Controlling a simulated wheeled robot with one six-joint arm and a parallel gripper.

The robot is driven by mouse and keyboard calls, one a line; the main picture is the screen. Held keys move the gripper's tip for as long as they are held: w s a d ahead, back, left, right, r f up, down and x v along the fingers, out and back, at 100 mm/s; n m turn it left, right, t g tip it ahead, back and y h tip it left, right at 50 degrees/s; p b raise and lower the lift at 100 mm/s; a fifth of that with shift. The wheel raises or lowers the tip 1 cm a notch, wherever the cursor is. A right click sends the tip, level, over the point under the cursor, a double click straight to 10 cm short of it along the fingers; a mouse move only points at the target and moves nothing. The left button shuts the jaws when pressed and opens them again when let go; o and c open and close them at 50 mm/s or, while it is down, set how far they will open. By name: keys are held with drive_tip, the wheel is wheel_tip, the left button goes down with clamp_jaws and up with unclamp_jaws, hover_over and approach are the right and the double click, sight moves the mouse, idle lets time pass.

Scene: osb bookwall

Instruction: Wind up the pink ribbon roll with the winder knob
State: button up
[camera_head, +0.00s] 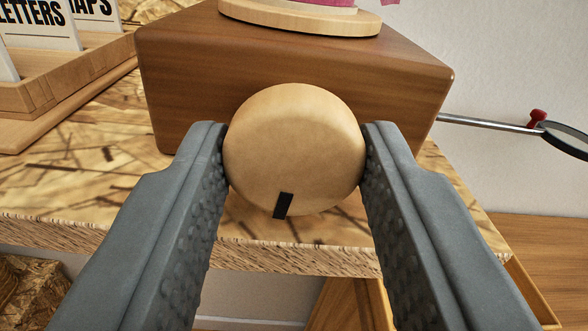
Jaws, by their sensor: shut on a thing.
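The winder knob (293,140) is a round, pale wooden disc with a black mark near its lower edge, a little left of centre. It stands in front of a brown wooden box (190,85). My gripper (295,155) is shut on the knob, with one grey finger touching each side. A pale wooden disc (300,18) lies on top of the box. Above it a strip of the pink ribbon roll (310,2) shows at the top edge of the picture; most of the roll is cut off.
The box stands on an OSB shelf (75,180) with a rough front edge. At the left is a wooden holder (60,95) with lettered cards. At the right, a metal rod (490,123) with a red piece (537,117) and a dark ring (568,140) sticks out past the box.

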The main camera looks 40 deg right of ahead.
drive_tip(key=shift+m, duration=0.3)
drive_tip(key=m, duration=0.3)
drive_tip(key=shift+m, duration=1.9)
drive_tip(key=o, duration=1)
drive_tip(key=v, duration=1.7)
drive_tip(key=shift+a, duration=0.2)
